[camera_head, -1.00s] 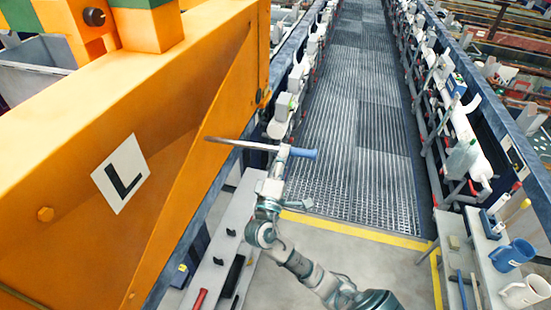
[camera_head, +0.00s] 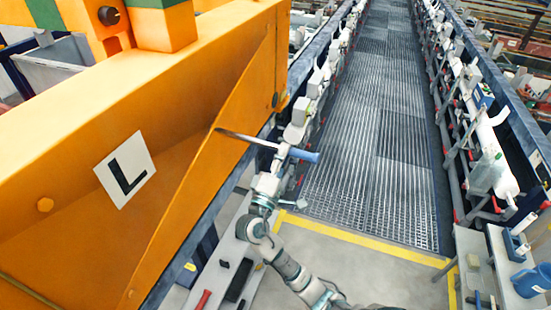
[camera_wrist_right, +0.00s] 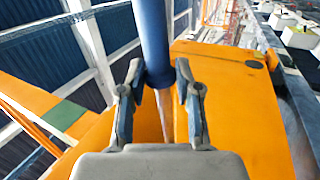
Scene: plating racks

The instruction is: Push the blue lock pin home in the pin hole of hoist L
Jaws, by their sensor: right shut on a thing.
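The orange hoist L (camera_head: 75,180) fills the left of the head view, with a white plate marked L (camera_head: 126,170) on its side. The lock pin has a long grey shaft (camera_head: 250,140) and a blue handle (camera_head: 308,156). My right gripper (camera_head: 282,152) is shut on the pin near its handle. The shaft points left, its tip in front of the hoist's side in the picture; I cannot tell if it touches. In the wrist view, the blue handle (camera_wrist_right: 153,35) rises between the fingers of my right gripper (camera_wrist_right: 160,90). A dark spot (camera_head: 275,99), perhaps a hole, shows near the hoist's end. My left gripper is out of view.
A grey bench (camera_head: 235,262) with dark fittings and a red-handled tool runs below the hoist. A grated walkway (camera_head: 370,150) lies between racks. A side table (camera_head: 500,270) with a blue mug (camera_head: 532,281) stands at lower right. The floor ahead is clear.

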